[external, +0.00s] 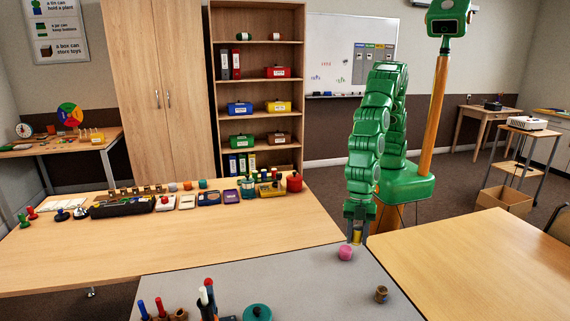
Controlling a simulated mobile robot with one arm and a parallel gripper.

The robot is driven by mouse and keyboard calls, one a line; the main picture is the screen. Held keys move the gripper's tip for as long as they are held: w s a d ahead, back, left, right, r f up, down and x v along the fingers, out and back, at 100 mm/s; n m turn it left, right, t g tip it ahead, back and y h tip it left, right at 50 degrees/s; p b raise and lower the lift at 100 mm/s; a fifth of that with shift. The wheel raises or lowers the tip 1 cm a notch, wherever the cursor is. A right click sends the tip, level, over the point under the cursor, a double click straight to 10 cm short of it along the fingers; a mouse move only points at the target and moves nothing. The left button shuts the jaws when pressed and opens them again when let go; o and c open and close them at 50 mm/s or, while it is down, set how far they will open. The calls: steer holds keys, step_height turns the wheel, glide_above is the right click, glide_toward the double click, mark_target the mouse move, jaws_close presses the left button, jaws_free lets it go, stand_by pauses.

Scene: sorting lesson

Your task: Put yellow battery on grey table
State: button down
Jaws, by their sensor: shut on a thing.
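My gripper (356,239) points down over the far right part of the grey table (270,280). It is shut on the yellow battery (357,236), a small yellow piece showing between the fingers. A pink round object (345,253) sits on the grey table just below and slightly left of the fingertips. The fingers partly hide the battery. I cannot tell whether the battery touches the table.
On the grey table, a brown pot-like object (381,294) stands at right, a teal round object (257,312) at the front, and pens (160,307) front left. The grey table's middle is clear. A wooden table (150,240) with many small items adjoins it.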

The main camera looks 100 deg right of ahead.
steer(key=w+a+f, duration=0.3)
steer(key=w+a, duration=0.2)
glide_above(338, 303)
steer(key=d, duration=0.1)
steer(key=shift+s+f, duration=0.15)
steer(key=shift+f, duration=1.35)
steer(key=shift+s+f, duration=0.15)
steer(key=shift+f, duration=3)
steer(key=shift+f, duration=0.1)
steer(key=c, duration=0.7)
jaws_free()
steer(key=shift+v, duration=6.15)
